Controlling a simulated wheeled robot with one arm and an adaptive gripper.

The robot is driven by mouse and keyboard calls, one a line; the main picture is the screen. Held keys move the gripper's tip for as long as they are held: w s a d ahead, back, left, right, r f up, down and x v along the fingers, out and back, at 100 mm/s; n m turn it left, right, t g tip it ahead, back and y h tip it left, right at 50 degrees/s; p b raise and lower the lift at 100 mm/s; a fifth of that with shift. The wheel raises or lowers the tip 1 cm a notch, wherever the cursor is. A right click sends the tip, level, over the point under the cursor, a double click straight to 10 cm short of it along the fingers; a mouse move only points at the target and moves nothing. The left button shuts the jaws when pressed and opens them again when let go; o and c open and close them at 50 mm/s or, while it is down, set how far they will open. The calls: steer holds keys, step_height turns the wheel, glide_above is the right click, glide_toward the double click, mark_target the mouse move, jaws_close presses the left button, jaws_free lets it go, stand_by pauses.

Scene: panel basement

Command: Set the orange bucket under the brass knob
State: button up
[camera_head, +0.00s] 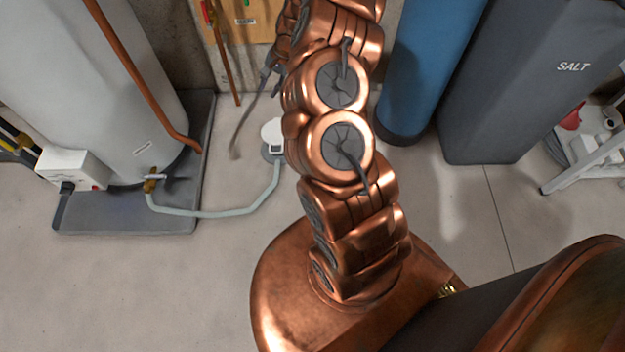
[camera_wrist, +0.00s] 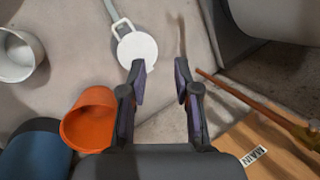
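The orange bucket (camera_wrist: 92,97) shows in the wrist view, left of my gripper's left finger, its open mouth visible. I cannot tell whether it stands fully upright; in the head view it is not visible, likely behind my arm. My gripper (camera_wrist: 160,76) is open, with nothing between its two dark fingers. A brass knob (camera_head: 150,184) sits low on the grey tank (camera_head: 95,80) in the head view, where a pale hose (camera_head: 225,213) joins. Another brass-coloured fitting (camera_wrist: 308,134) shows on the copper pipe in the wrist view.
The hose runs to a white round piece (camera_head: 273,132) on the floor, also in the wrist view (camera_wrist: 137,49). The tank stands on a dark plinth (camera_head: 120,222). A blue cylinder (camera_head: 425,70) and grey SALT bin (camera_head: 520,90) stand right. A white container (camera_wrist: 20,55) lies left.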

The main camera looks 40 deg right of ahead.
steer(key=s+a+r+n+g, duration=0.1)
steer(key=s+a+r+n, duration=0.3)
steer(key=a+r, duration=0.7)
steer(key=s+a+r+n+g, duration=0.2)
steer(key=s+a+r+n, duration=0.2)
steer(key=s+a+r, duration=0.45)
steer(key=s+r+n+g+h, duration=0.1)
steer(key=s+n+h, duration=0.1)
steer(key=s, duration=1.3)
steer(key=s+d+r+n+g+h, duration=0.1)
steer(key=s+r+n+h, duration=0.1)
steer(key=s, duration=1.3)
steer(key=shift+s+d+g, duration=0.25)
steer(key=shift+g, duration=0.15)
steer(key=shift+r, duration=0.2)
